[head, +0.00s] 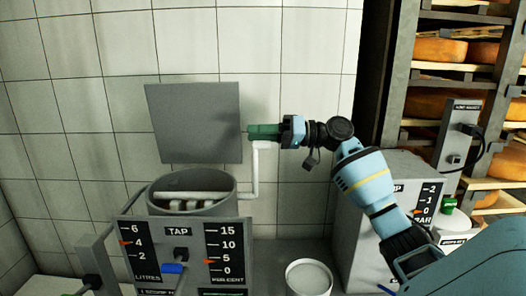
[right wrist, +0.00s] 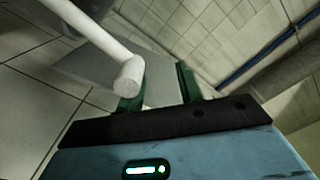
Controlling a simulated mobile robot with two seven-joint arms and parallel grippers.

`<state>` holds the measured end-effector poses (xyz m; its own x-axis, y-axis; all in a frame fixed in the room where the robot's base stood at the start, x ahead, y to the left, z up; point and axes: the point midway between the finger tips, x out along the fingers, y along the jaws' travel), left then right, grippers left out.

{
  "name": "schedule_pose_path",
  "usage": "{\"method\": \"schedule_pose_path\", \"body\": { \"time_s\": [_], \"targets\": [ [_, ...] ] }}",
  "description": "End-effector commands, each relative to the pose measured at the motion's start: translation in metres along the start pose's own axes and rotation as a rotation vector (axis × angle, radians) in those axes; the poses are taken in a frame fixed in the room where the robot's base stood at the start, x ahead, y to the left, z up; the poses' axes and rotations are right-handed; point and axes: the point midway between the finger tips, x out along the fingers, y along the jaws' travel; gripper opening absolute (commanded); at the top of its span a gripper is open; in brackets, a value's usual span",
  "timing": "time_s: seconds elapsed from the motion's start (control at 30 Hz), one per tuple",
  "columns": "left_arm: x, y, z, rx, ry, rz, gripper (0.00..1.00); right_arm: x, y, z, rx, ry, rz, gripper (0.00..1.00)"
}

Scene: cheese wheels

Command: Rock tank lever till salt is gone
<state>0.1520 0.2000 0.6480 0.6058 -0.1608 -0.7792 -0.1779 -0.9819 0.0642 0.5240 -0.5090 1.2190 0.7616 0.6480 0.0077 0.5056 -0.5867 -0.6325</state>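The round grey tank (head: 158,210) stands left of centre, with white bars inside its open top. Its pale cranked lever (head: 254,180) rises at the tank's right side. My right gripper (head: 262,132) is at the lever's upper end, its green fingers pointing left. In the right wrist view the fingers (right wrist: 160,86) are apart, with nothing seen between them. The lever's round white end (right wrist: 129,75) overlaps the left finger there; I cannot tell whether they touch. The percent gauge (head: 228,250) has its red pointer near 5. Salt cannot be made out. My left gripper is not in view.
A grey square panel (head: 195,122) is behind the tank, against the tiled wall. A blue tap handle (head: 173,268) is on the tank's front. A pale round container (head: 309,278) stands right of the tank. A grey machine and shelves of cheese wheels (head: 435,103) fill the right.

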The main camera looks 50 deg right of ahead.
Motion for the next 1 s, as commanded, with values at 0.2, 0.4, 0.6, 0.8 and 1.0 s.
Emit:
{"method": "schedule_pose_path", "body": {
  "time_s": [0.2,0.4,0.6,0.8,1.0],
  "targets": [
    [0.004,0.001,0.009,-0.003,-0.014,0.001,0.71,0.0,-0.017,0.027,0.012,-0.02,0.009,0.41],
    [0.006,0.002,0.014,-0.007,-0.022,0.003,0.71,-0.004,-0.043,0.042,0.009,-0.015,0.007,0.41],
    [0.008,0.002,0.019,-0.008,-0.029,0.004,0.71,-0.007,-0.069,0.057,0.008,-0.013,0.006,0.41],
    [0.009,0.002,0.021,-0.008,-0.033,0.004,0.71,-0.009,-0.088,0.068,0.007,-0.011,0.005,0.41],
    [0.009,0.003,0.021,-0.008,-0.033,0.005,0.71,-0.01,-0.095,0.071,0.007,-0.009,0.005,0.41]
  ]
}}
